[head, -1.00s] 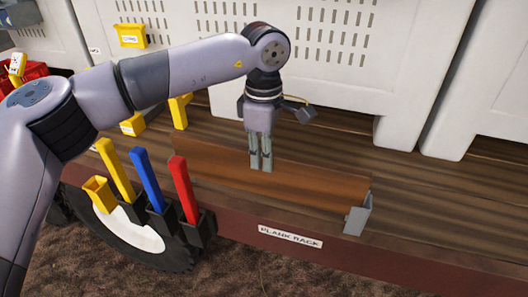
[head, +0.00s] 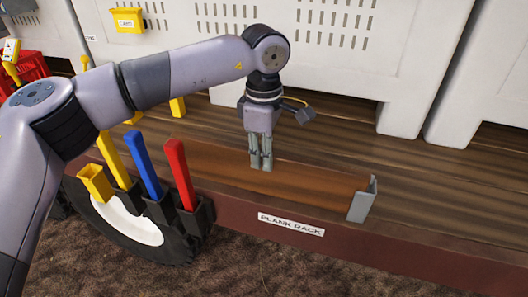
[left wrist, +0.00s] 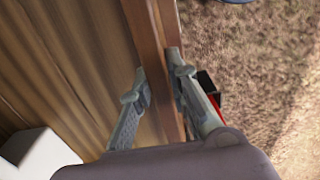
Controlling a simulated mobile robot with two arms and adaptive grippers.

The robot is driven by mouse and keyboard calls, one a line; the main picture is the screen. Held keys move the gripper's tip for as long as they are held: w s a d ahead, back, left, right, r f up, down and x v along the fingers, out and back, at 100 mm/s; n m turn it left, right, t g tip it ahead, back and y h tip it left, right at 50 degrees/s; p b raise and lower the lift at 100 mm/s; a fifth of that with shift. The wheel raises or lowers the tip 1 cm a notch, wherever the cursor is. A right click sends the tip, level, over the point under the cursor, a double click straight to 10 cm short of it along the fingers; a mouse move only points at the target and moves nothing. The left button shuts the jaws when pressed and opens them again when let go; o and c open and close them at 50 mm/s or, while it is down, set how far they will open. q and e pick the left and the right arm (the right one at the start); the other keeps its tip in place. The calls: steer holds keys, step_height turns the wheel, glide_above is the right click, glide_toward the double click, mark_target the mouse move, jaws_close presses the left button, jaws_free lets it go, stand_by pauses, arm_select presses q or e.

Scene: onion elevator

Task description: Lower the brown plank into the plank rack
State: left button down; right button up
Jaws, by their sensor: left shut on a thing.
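The brown plank (head: 300,187) stands on its long edge along the near side of the wooden truck bed. My left gripper (head: 261,163) points down and is shut on its upper edge near the middle. The left wrist view shows the plank (left wrist: 150,40) between the two fingers (left wrist: 160,80). The plank rack's grey end bracket (head: 362,199) stands at the plank's right end, with the plank's end close against it. I cannot tell whether the plank's lower edge touches the bed. The rack's left end is hidden. My right gripper is not in view.
A "PLANK RACK" label (head: 291,224) is on the bed's side. Blue (head: 147,166) and red (head: 181,172) handles stand in black holders left of it, near a yellow one. White cabinets (head: 330,60) stand behind. The bed (head: 440,190) is clear to the right.

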arm_select(q)
steer(key=c, duration=1.6)
jaws_free()
steer(key=shift+o, duration=0.8)
steer(key=shift+f, duration=0.1)
